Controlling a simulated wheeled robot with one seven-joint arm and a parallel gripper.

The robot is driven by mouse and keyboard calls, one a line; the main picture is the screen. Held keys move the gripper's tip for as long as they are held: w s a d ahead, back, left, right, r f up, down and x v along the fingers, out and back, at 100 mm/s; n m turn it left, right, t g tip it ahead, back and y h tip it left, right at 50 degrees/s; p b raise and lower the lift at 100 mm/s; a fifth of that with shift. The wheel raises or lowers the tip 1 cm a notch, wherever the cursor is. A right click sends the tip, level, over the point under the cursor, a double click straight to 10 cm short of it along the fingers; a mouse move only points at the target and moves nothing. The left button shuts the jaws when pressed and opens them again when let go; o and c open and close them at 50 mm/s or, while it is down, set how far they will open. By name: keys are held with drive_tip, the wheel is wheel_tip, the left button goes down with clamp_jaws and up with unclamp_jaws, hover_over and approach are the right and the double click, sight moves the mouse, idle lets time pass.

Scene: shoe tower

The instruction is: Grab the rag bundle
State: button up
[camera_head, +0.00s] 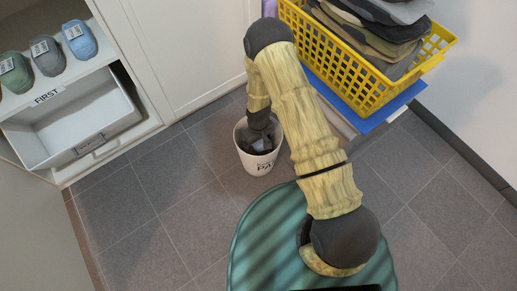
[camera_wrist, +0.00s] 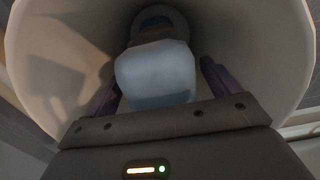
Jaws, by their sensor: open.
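My gripper (camera_wrist: 158,78) reaches down into a white bin (camera_head: 258,165) with dark lettering on the floor. In the wrist view the bin's pale inner wall (camera_wrist: 45,60) surrounds the jaws. A pale blue-grey, rounded bundle (camera_wrist: 152,62), which looks like the rag bundle, lies between the two dark fingers. The jaws are open, with one finger on each side of it; a gap shows on the right, and contact on the left is unclear. A darker rounded thing (camera_wrist: 158,18) shows beyond it. In the head view the bin's contents are mostly hidden by my gripper.
A yellow basket (camera_head: 350,65) of folded camouflage cloth stands on a blue-edged surface (camera_head: 375,118) at upper right. A shelf at left holds green, grey and blue shoes (camera_head: 79,39) above an open drawer (camera_head: 75,125) below a "FIRST" label. Tiled floor left of the bin is clear.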

drive_tip(key=c, duration=1.5)
drive_tip(key=shift+c, duration=0.2)
drive_tip(key=shift+r, duration=0.1)
wheel_tip(320, 180, up, 18)
drive_tip(key=p, duration=0.8)
